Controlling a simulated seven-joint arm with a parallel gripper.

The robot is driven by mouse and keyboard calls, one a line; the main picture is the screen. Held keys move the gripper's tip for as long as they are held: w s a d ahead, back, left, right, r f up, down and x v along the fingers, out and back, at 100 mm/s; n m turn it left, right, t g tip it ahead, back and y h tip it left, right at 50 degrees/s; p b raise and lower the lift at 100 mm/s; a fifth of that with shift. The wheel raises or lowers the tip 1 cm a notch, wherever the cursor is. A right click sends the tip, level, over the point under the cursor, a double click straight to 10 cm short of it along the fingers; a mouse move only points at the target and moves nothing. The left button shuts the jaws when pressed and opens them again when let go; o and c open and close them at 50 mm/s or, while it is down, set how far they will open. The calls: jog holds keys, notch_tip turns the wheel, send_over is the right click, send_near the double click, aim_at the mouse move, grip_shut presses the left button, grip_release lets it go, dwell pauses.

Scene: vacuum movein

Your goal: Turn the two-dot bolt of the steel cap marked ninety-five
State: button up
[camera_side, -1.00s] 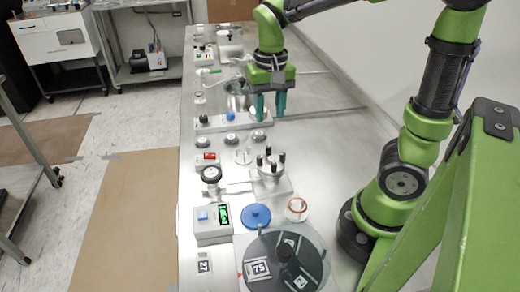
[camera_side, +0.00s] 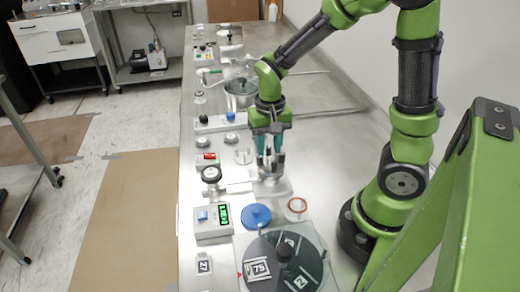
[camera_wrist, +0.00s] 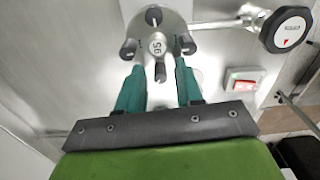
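The steel cap (camera_wrist: 172,24) is marked with a number that looks like 95, seen upside down in the wrist view. Several dark-topped bolts stand around its middle: a far bolt (camera_wrist: 153,16), a left bolt (camera_wrist: 128,50), a right bolt (camera_wrist: 190,47) and a near bolt (camera_wrist: 160,73). I cannot make out their dots. My gripper (camera_wrist: 159,67) is open, its teal fingers apart on either side of the near bolt, with gaps showing. In the side view my gripper (camera_side: 268,154) is low over the cap (camera_side: 272,187) and hides some bolts.
A valve with a black handwheel (camera_side: 211,174) joins the cap by a pipe on the left. A red switch box (camera_side: 206,161) is close by. A blue disc (camera_side: 256,215), a copper-coloured ring (camera_side: 296,207) and a display box (camera_side: 212,222) lie nearer the camera. A pot (camera_side: 240,90) stands behind.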

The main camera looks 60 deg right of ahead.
aim_at(269, 147)
grip_shut()
jog(key=shift+m, duration=1.5)
jog(key=shift+o, duration=0.9)
grip_release()
notch_tip(269, 147, up, 17)
